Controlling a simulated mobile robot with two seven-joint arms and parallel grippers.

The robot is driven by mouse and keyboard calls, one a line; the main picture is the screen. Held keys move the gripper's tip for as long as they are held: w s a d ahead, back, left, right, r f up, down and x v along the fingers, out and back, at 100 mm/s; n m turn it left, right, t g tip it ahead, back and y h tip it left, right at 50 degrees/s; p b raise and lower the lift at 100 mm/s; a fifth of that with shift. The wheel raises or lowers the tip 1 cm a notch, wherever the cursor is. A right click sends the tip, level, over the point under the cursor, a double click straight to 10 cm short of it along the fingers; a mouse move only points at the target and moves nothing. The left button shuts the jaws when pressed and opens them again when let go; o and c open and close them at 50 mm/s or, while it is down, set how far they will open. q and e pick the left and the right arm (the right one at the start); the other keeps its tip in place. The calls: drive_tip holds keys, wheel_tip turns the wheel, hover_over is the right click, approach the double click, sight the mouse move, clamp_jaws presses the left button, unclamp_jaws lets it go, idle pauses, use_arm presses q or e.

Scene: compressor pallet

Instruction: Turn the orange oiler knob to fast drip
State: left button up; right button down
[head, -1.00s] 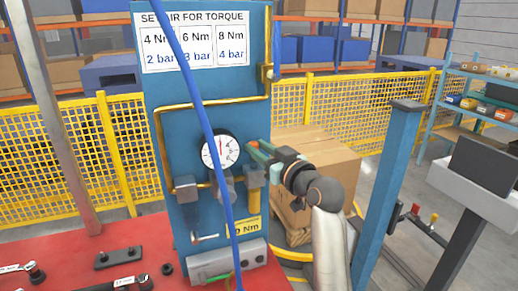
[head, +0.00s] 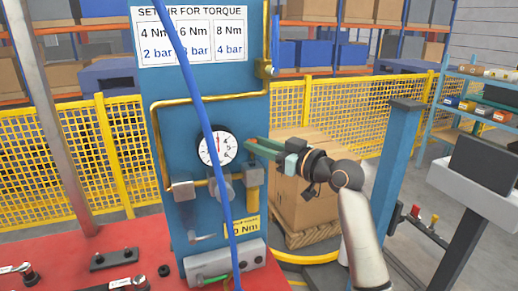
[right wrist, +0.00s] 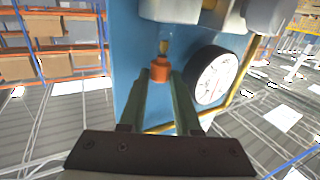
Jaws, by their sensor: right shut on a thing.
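The orange oiler knob (right wrist: 160,69) shows in the right wrist view between my fingertips, below a short brass-coloured stem at the blue panel. My right gripper (right wrist: 159,78) is shut on it, with the green fingers on either side. In the head view my right gripper (head: 256,147) reaches in from the right to the panel's right edge, beside the gauge. The knob is hidden there behind the fingers. Its exact setting cannot be read. My left gripper is not in view.
A round white pressure gauge (head: 216,146) sits on the blue panel (head: 188,120), close to my right fingers. A blue hose (head: 197,95) hangs in front of the panel. A blue post (head: 396,150) stands right of my arm.

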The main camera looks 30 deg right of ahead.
drive_tip(key=c, duration=0.6)
unclamp_jaws()
drive_tip(key=shift+b+v, duration=1.75)
drive_tip(key=shift+v, duration=4.5)
